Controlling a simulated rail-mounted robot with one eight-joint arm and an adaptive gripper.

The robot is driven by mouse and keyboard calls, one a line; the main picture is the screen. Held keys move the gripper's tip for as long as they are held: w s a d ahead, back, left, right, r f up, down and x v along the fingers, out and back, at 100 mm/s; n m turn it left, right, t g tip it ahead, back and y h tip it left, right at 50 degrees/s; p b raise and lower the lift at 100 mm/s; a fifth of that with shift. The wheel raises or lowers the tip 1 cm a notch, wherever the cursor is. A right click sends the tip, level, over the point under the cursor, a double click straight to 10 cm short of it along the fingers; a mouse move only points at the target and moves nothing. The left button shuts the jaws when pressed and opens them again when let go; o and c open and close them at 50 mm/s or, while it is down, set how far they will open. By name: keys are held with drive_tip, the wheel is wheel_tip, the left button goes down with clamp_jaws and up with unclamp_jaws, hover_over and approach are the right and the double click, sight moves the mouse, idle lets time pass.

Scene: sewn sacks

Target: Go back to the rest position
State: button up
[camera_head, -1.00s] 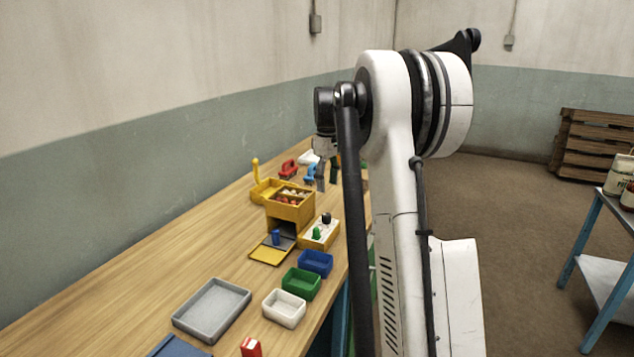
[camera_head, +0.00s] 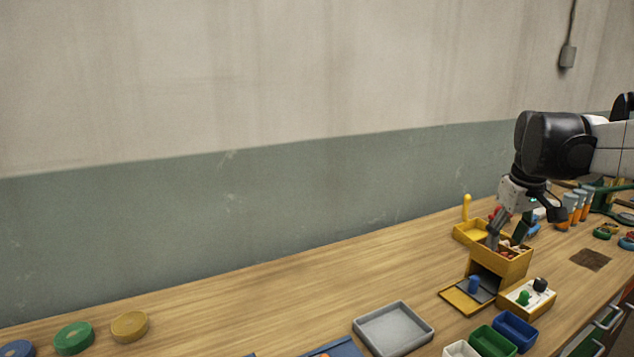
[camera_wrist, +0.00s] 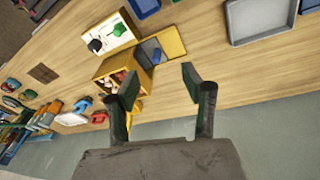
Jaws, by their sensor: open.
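My gripper (camera_head: 508,238) is at the right of the head view, pointing down over the yellow box (camera_head: 508,262) on the wooden bench. In the wrist view my gripper (camera_wrist: 158,84) shows two dark fingers spread apart with nothing between them. The yellow box (camera_wrist: 139,78) lies beyond the fingers there, with small red and pale pieces in its upper part. I cannot tell exactly how high the fingertips are above it.
A grey tray (camera_head: 394,328), green bin (camera_head: 492,341) and blue bin (camera_head: 515,330) stand nearer the front. A white switch panel (camera_head: 527,297) is beside the box. Coloured discs (camera_head: 74,338) lie at far left. The bench middle (camera_head: 290,290) is clear, with a wall behind.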

drive_tip(key=s+a+f+m+t, duration=0.1)
drive_tip(key=s+a+f, duration=0.3)
drive_tip(key=s+a, duration=0.6)
drive_tip(key=s+a+f+t+y, duration=0.1)
drive_tip(key=s+a+f+t, duration=0.2)
drive_tip(key=s+a, duration=0.8)
wheel_tip(320, 180, down, 2)
drive_tip(key=shift+s+m+t, duration=0.4)
drive_tip(key=shift+s, duration=0.2)
drive_tip(key=shift+a, duration=0.1)
